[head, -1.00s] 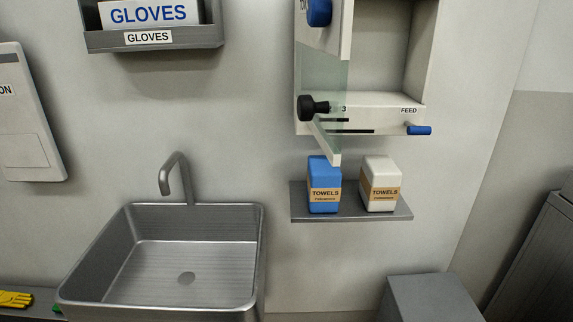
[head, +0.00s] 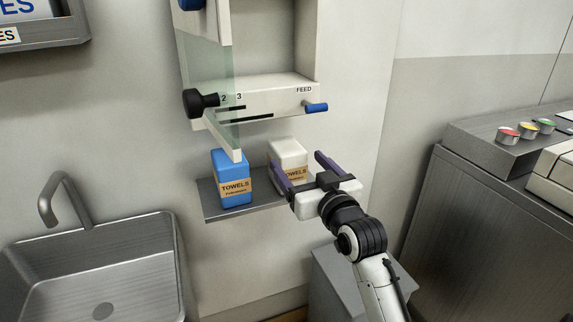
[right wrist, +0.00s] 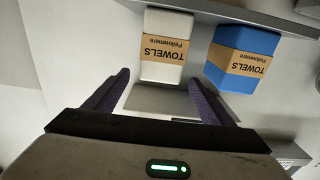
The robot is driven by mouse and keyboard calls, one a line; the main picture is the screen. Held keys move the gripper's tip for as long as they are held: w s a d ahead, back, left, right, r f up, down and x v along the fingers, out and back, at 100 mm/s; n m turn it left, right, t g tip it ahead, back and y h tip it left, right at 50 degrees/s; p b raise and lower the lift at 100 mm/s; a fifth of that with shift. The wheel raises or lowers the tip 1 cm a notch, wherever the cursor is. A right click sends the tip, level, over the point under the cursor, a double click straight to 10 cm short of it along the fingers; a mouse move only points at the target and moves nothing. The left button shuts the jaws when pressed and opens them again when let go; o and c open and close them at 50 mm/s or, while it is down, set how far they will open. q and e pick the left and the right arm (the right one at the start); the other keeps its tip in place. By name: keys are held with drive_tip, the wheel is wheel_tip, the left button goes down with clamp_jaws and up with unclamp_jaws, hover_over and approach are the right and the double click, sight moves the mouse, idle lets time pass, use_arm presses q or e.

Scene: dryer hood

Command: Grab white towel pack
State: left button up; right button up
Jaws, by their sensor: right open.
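The white towel pack (head: 288,157) stands upright on a small grey wall shelf (head: 216,206), with a tan label reading TOWELS. It also shows in the right wrist view (right wrist: 164,67), just beyond the fingertips. The blue towel pack (head: 231,178) stands to its left on the same shelf, and is to its right in the right wrist view (right wrist: 241,60). My right gripper (head: 299,172) is open in front of the white pack. Its purple fingers are spread and nothing is between them. In the head view it hides the pack's lower part. My left gripper is not in view.
A dispenser cabinet (head: 270,97) with an open glass door (head: 207,85) and a blue feed lever (head: 315,107) hangs just above the packs. A metal sink (head: 95,265) is at lower left.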

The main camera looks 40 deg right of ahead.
sight(287, 149)
drive_tip(key=x, duration=0.8)
drive_tip(key=shift+w+f+p, duration=0.1)
drive_tip(key=shift+f+p, duration=0.1)
drive_tip(key=shift+p, duration=0.15)
drive_tip(key=c, duration=1.3)
drive_tip(key=shift+r, duration=0.1)
